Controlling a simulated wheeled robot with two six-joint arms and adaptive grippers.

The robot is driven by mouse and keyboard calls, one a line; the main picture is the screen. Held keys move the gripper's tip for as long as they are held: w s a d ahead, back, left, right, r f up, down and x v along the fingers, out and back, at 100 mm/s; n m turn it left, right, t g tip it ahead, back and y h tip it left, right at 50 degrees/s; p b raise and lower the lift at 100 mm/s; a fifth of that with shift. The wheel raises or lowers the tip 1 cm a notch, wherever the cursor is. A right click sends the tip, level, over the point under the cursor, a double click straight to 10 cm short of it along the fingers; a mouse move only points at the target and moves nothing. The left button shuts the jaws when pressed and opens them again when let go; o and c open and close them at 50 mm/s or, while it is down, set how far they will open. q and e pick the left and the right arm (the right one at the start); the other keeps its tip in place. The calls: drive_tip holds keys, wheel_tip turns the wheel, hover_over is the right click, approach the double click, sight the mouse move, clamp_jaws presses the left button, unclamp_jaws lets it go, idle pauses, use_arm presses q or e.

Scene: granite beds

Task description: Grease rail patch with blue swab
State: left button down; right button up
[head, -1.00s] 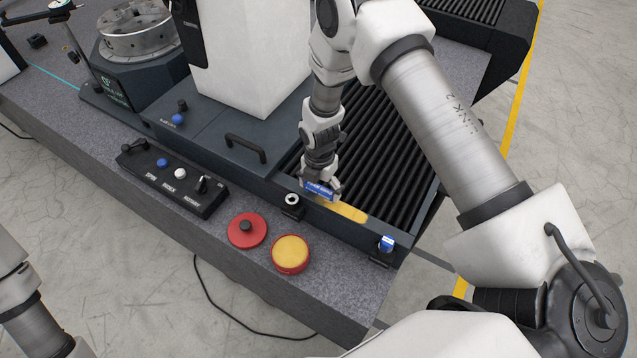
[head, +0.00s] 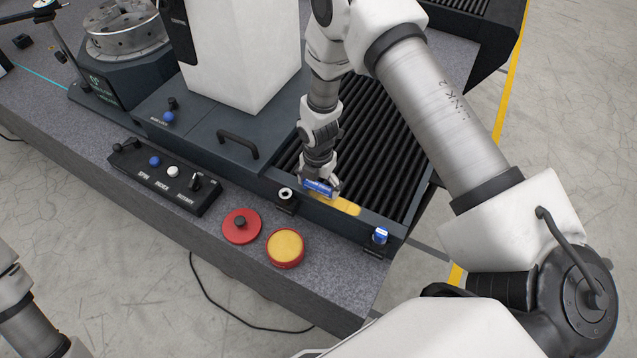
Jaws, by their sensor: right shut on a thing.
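My right gripper (head: 320,191) is shut on a blue swab (head: 318,187), which has small lettering on its side. It holds the swab low at the left part of the yellow rail patch (head: 343,207), on the front rail beside the dark ribbed cover. The swab's lower end is hidden, so I cannot tell whether it touches the patch. An open red tin of yellow grease (head: 286,246) stands on the granite in front, with its red lid (head: 241,226) to its left. My left arm shows at the lower left, but its gripper is out of view.
A small holder (head: 286,196) stands left of the patch, and another with a blue piece (head: 381,236) stands right. A control box (head: 166,177) with knobs and buttons lies on the granite bed (head: 215,260). A dark handle (head: 238,143) rises behind.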

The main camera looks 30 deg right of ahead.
drive_tip(key=shift+w+f, duration=0.1)
drive_tip(key=shift+f, duration=0.35)
